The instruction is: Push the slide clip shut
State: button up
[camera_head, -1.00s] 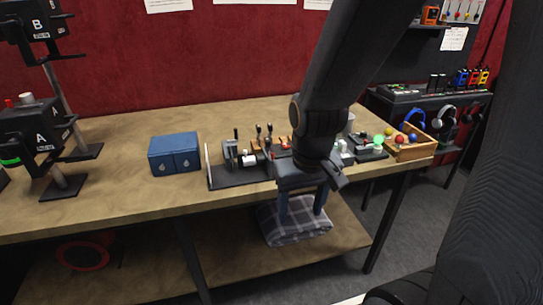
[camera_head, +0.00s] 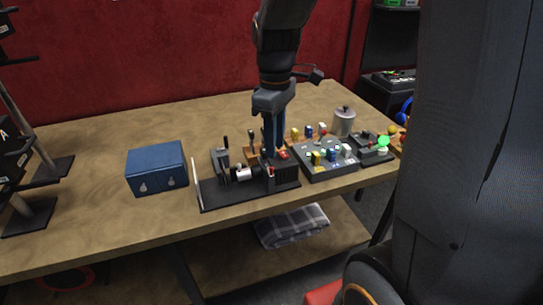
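A black base (camera_head: 222,198) with an upright pale plate at its left end lies at the table's front edge. It carries a grey bracket with a dark handle (camera_head: 221,161), a white cylinder (camera_head: 241,174) and a dark block (camera_head: 285,176) with red on top. The slide clip seems to be part of this fixture, but I cannot tell which part. My gripper (camera_head: 276,150) points down, its blue fingers just behind or above the dark block. The fingers look close together from this side. Whether they touch anything is hidden, and I see nothing held.
A blue two-door box (camera_head: 157,168) stands left of the fixture. A grey panel of coloured buttons (camera_head: 328,162) is close on the right, then a dark unit with a green light (camera_head: 383,141). A metal canister (camera_head: 344,121) stands behind. The table's back left is clear.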

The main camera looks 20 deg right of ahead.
aim_at(272, 168)
jog(key=f, duration=0.2)
jog(key=a+f+p, duration=0.1)
jog(key=f, duration=0.2)
jog(key=shift+s, duration=0.1)
jog(key=shift+f, duration=0.85)
grip_shut()
